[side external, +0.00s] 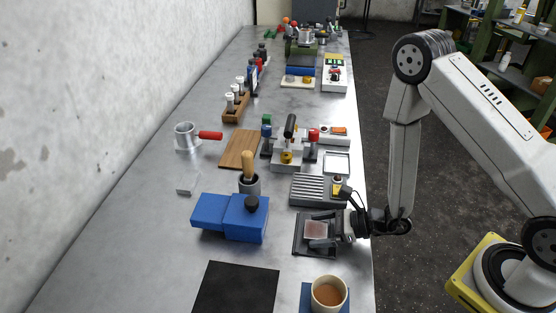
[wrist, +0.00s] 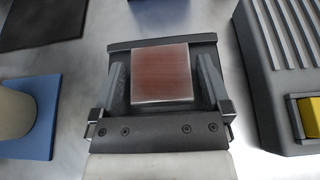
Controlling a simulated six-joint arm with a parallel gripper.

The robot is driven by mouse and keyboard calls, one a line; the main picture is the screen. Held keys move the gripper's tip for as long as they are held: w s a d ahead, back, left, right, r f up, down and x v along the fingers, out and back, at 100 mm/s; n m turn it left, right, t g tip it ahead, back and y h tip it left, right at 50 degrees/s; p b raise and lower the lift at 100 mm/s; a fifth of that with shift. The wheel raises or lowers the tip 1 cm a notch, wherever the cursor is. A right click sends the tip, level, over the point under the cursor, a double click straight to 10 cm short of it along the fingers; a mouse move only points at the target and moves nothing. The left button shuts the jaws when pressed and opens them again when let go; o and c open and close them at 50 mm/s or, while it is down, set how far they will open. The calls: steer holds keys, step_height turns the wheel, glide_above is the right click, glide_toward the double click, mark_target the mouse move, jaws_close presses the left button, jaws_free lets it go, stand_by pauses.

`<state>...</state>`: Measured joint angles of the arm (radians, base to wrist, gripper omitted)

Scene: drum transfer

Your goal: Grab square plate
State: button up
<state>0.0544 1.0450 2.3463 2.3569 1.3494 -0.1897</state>
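The square plate (side external: 316,229) is a small reddish-brown square with a pale metal edge. It rests on a dark, low-rimmed tray (side external: 301,248) near the right edge of the bench. In the wrist view the plate (wrist: 161,73) lies flat in the middle, with the tray's far rim (wrist: 160,42) behind it. My gripper (side external: 322,238) is over the tray, right at the plate. In the wrist view my gripper's (wrist: 163,78) dark fingers stand wide apart, one on each side of the plate, with narrow gaps. Whether they reach down to the plate's height is unclear.
A ribbed grey block (side external: 315,189) with a yellow part stands just behind the tray. A brown-filled cup (side external: 328,292) stands on a blue mat in front. A blue box (side external: 228,215) is to the left, and a black mat (side external: 236,287) lies front left.

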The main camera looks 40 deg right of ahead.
mark_target(320, 230)
jaws_close()
steer(key=shift+r, duration=0.15)
step_height(320, 230, up, 10)
stand_by(1.2)
stand_by(0.5)
